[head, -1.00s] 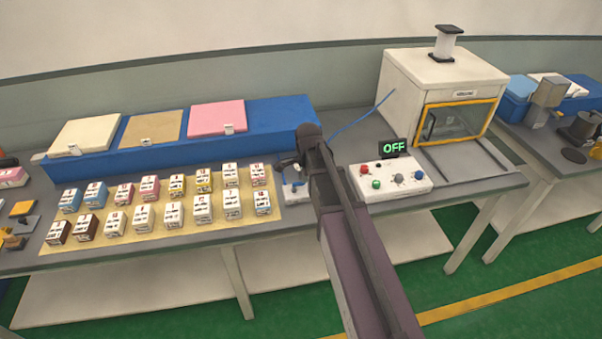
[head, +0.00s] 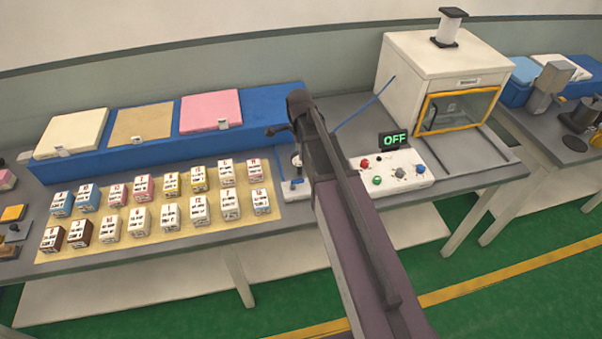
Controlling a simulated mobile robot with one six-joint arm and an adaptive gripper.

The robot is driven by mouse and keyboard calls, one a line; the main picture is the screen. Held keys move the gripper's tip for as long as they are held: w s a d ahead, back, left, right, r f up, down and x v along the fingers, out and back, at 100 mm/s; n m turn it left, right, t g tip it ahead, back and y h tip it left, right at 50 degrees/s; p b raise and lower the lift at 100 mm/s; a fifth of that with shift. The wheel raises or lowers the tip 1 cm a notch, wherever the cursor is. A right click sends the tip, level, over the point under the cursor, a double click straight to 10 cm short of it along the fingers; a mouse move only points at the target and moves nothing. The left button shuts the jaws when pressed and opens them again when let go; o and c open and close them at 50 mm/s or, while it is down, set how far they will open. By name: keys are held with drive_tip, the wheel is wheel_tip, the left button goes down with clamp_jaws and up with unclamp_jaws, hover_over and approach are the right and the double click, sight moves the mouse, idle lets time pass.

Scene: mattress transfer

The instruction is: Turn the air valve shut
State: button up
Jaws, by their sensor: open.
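The air valve (head: 291,184) is a small white block with a blue handle. It sits on the bench between the rows of small boxes and the control box, partly covered by my arm. The handle's exact angle is too small to tell. My gripper (head: 273,131) is just above and behind the valve in the picture, apart from it, with a dark finger part sticking out to the left of my wrist. It is open and I see nothing in it. My arm hides part of the gripper.
The control box (head: 412,180) with colored knobs stands right of my arm, its display (head: 394,140) reading OFF. A blue hose (head: 366,106) runs from the white cabinet (head: 400,70). Several small boxes stand on a tan mat (head: 150,240). A blue stand (head: 270,100) holds colored pads behind.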

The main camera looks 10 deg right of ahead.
sight(300, 179)
drive_tip(key=shift+w+f, duration=0.1)
drive_tip(key=shift+f, duration=0.1)
idle(0.3)
wheel_tip(300, 179, down, 13)
drive_tip(key=b, duration=1.3)
drive_tip(key=shift+f+b, duration=0.2)
drive_tip(key=shift+b, duration=0.2)
clamp_jaws()
